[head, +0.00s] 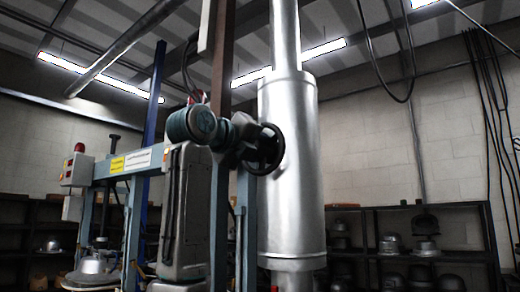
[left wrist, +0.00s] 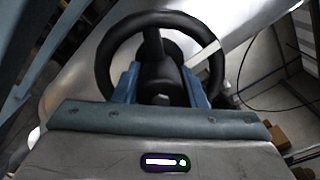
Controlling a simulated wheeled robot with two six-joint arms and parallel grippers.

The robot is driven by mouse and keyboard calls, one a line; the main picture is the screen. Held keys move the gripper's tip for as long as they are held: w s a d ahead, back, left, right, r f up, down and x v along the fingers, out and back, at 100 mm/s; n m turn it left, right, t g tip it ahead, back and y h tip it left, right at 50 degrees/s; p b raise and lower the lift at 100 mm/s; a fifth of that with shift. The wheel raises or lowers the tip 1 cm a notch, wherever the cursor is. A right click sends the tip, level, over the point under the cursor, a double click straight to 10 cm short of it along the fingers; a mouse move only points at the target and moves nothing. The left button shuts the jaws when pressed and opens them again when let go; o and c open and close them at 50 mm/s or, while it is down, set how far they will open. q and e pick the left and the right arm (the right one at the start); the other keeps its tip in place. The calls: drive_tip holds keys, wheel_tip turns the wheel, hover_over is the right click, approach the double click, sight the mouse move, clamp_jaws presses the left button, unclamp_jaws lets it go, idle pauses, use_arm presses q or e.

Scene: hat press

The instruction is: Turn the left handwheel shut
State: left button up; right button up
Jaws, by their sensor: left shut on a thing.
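The black handwheel (head: 281,150) is in the middle of the head view, in front of the large silver cylinder. In the left wrist view the handwheel (left wrist: 103,52) fills the upper middle, with its round rim, a spoke and a dark hub. My left gripper (head: 250,146) reaches it from the left. In the left wrist view the blue fingers of my left gripper (left wrist: 161,86) stand on both sides of the hub, shut on it, inside the rim. The far side of the hub is hidden. My right gripper is not in view.
The silver cylinder (head: 290,205) stands right behind the wheel. A blue press frame (head: 132,225) with a red-topped box (head: 78,167) is at the left. Dark shelves (head: 470,230) with metal hat forms line the back wall. Black cables (head: 490,110) hang at the right.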

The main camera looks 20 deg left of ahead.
use_arm(q)
drive_tip(key=shift+f, duration=0.2)
drive_tip(key=o, duration=0.6)
drive_tip(key=shift+o, duration=0.6)
drive_tip(key=shift+r, duration=0.1)
drive_tip(key=shift+s, duration=0.1)
drive_tip(key=shift+s+a+b, duration=0.15)
drive_tip(key=shift+s+b, duration=0.15)
drive_tip(key=shift+b, duration=0.05)
drive_tip(key=b+v, duration=0.4)
drive_tip(key=v, duration=0.6)
